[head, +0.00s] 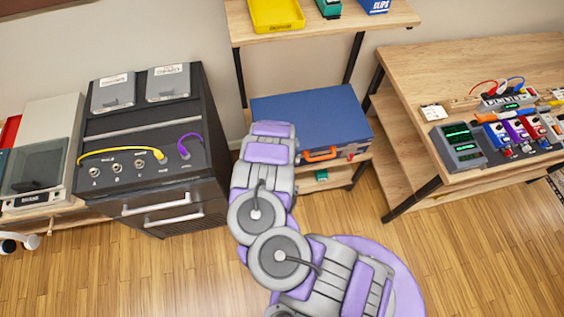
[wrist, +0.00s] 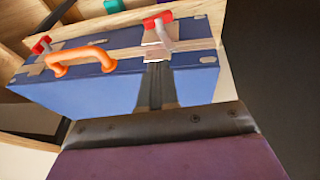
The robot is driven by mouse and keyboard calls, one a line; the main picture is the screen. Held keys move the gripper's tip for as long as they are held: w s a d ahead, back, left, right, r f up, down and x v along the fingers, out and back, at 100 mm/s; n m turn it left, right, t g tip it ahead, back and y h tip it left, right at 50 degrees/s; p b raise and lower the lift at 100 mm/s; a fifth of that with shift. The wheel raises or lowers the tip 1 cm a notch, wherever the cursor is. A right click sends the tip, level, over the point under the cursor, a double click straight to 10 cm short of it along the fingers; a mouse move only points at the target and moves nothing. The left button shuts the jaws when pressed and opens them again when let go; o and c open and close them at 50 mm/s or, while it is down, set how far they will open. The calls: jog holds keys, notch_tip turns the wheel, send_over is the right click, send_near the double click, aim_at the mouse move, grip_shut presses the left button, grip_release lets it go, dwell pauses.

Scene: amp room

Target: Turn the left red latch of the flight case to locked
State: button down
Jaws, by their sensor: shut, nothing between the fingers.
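The blue flight case (head: 312,115) lies on a shelf, its orange handle (head: 320,153) facing me. In the head view my arm hides the case's left front, including the left latch. The wrist view seems upside down, so the left red latch (wrist: 157,20) shows right of the orange handle (wrist: 80,60). It has a red tab on a grey lever, angled off the case's edge. The other red latch (wrist: 42,45) is at the far left. My gripper (wrist: 156,85) is shut and empty, its dark fingers pointing toward the left latch. I cannot tell whether they touch it.
A black cabinet (head: 150,150) with silver handles stands left of the case. A wooden desk (head: 480,65) with electronic gear stands at the right. A shelf (head: 330,28) with a yellow tray (head: 275,14) is above the case. Wooden floor (head: 490,250) is open in front.

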jog(key=b+x, duration=0.3)
jog(key=x, duration=0.1)
jog(key=d+b+x, duration=0.1)
jog(key=b+x, duration=0.3)
jog(key=s+b+x, duration=0.1)
jog(key=b+x, duration=0.3)
jog(key=x, duration=0.1)
jog(key=shift+d, duration=0.4)
jog(key=shift+w+a+f, duration=0.1)
jog(key=shift+a+f, duration=0.05)
jog(key=shift+f, duration=0.3)
jog(key=shift+d, duration=0.2)
